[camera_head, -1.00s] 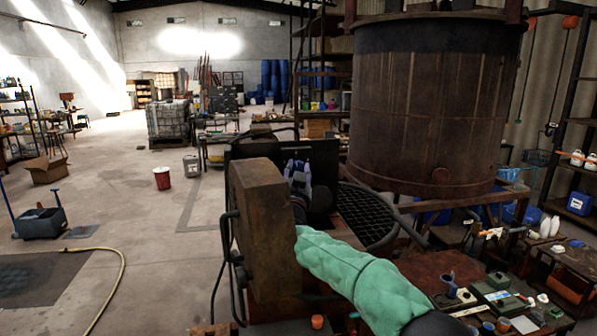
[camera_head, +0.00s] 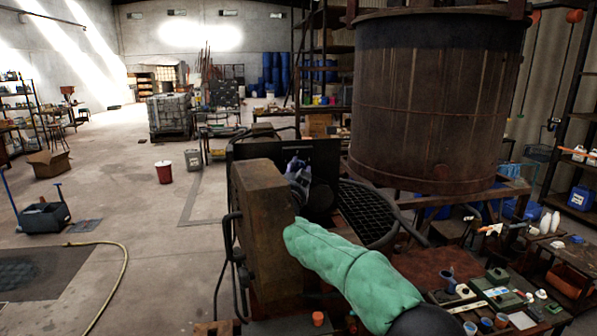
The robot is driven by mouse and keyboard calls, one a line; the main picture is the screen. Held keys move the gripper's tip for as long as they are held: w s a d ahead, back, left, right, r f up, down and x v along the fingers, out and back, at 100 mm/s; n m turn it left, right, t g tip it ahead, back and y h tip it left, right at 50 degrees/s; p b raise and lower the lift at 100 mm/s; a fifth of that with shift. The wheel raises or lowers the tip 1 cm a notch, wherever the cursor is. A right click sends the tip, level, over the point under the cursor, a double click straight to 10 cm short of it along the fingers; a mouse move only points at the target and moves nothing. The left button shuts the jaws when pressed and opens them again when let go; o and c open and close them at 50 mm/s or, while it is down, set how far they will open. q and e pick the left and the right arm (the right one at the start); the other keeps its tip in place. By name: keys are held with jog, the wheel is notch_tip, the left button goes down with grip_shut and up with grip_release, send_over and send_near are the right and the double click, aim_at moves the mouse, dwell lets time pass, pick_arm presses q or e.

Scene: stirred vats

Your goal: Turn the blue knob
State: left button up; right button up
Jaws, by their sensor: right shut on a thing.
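My right gripper (camera_head: 297,169) is at the dark panel (camera_head: 322,158) behind the rusty box, with its small grey-lilac fingers against the panel's face. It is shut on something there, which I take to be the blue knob. The fingers cover the knob, so its shape and angle cannot be made out. My right arm, in a green padded sleeve, comes in from the lower right. My left gripper is not in view.
A rusty box (camera_head: 265,220) stands close on the left of the gripper, with black cables beside it. A large brown vat (camera_head: 430,105) is behind on the right. A cluttered bench (camera_head: 500,300) is at lower right. Open floor lies left.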

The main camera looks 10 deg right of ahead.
jog(key=shift+a, duration=0.1)
jog(key=o, duration=1.1)
jog(key=shift+w+a, duration=0.1)
